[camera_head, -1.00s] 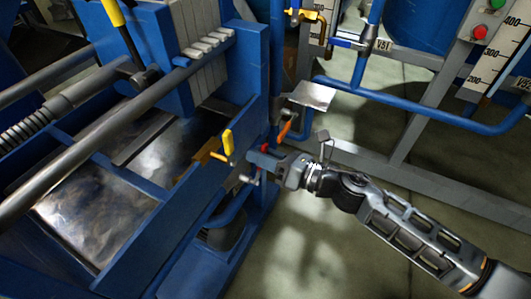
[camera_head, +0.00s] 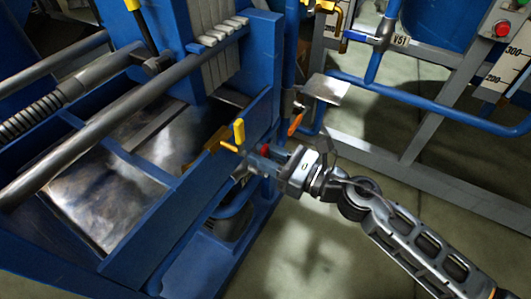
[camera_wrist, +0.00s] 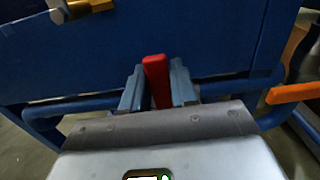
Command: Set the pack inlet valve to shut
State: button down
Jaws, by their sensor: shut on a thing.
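A red valve lever (camera_head: 265,149) sits at the front corner of the blue press frame, below and right of a yellow lever. No label on it is legible. My gripper (camera_head: 258,163) reaches it from the right. In the wrist view my gripper (camera_wrist: 157,88) has its two grey-blue fingers shut on the red lever (camera_wrist: 156,76), one on each side. The lever's top sticks up between the fingertips. The valve body and lower lever are hidden by the fingers and the palm.
The yellow lever (camera_head: 239,133) is close on the left, and an orange lever (camera_head: 295,124) is close on the right. A metal plate (camera_head: 325,90) juts out above the arm. Blue pipes and a grey frame (camera_head: 430,118) stand right; open floor (camera_head: 310,250) lies below.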

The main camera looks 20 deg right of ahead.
jog(key=shift+f, duration=0.1)
jog(key=c, duration=1)
grip_release()
jog(key=shift+o, duration=0.2)
jog(key=v, duration=0.7)
jog(key=shift+s+d, duration=0.2)
jog(key=shift+s, duration=0.15)
